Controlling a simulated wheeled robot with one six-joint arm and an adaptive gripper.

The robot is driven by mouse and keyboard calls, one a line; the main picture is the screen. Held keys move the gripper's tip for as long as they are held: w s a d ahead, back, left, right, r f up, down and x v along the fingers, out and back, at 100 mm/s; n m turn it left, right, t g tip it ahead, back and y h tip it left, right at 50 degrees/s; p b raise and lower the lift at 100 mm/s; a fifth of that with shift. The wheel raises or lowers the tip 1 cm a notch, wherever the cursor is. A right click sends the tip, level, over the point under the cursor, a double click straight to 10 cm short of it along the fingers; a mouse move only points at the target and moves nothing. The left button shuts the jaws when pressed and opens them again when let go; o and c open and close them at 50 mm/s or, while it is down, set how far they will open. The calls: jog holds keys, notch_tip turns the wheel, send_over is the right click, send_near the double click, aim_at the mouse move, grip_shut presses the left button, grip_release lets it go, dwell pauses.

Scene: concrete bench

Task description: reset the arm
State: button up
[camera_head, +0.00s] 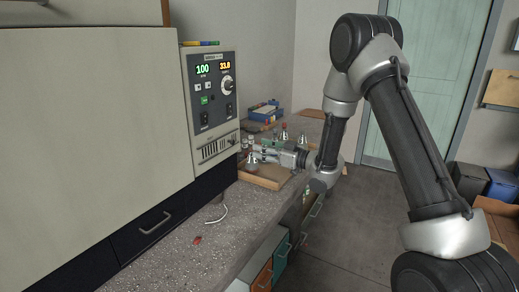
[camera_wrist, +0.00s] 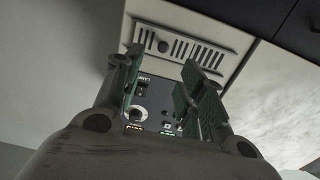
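My arm reaches over the concrete bench (camera_head: 175,255) from the right in the head view. My gripper (camera_head: 258,153) is at its end, close to the front of the cream instrument (camera_head: 210,95) and above a wooden tray (camera_head: 268,182). In the wrist view my gripper (camera_wrist: 163,68) has its two green-padded fingers spread apart, with nothing seen between them. The instrument's vent slots, knob and lit digits show beyond the fingers. The head view is too small to show the fingertips clearly.
Small metal pieces (camera_head: 283,136) stand on the bench behind my gripper, and one (camera_head: 251,163) is close beside it. A blue box (camera_head: 264,110) lies farther back. A white cable (camera_head: 216,213) and a small red piece (camera_head: 197,240) lie in front.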

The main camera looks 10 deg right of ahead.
jog(key=shift+f, duration=0.1)
jog(key=s+d+f+m+g+h, duration=0.1)
jog(key=d+f+h, duration=0.3)
jog(key=f, duration=0.3)
jog(key=s+d+f+m+g+h, duration=0.1)
jog(key=d+f+g+h, duration=0.1)
jog(key=d+f+h, duration=0.35)
jog(key=s+d+m+g+h, duration=0.2)
jog(key=s+d+h, duration=0.1)
jog(key=s+d, duration=0.3)
jog(key=s+d+r+m+g+h, duration=0.35)
jog(key=s+d+r, duration=0.55)
jog(key=s, duration=0.4)
jog(key=s+r+m+t+y, duration=0.1)
jog(key=s+r+m+t, duration=0.1)
jog(key=s+r, duration=1.5)
jog(key=s+m, duration=0.1)
jog(key=s, duration=0.2)
jog(key=shift+d+y, duration=0.15)
jog(key=shift+y, duration=0.25)
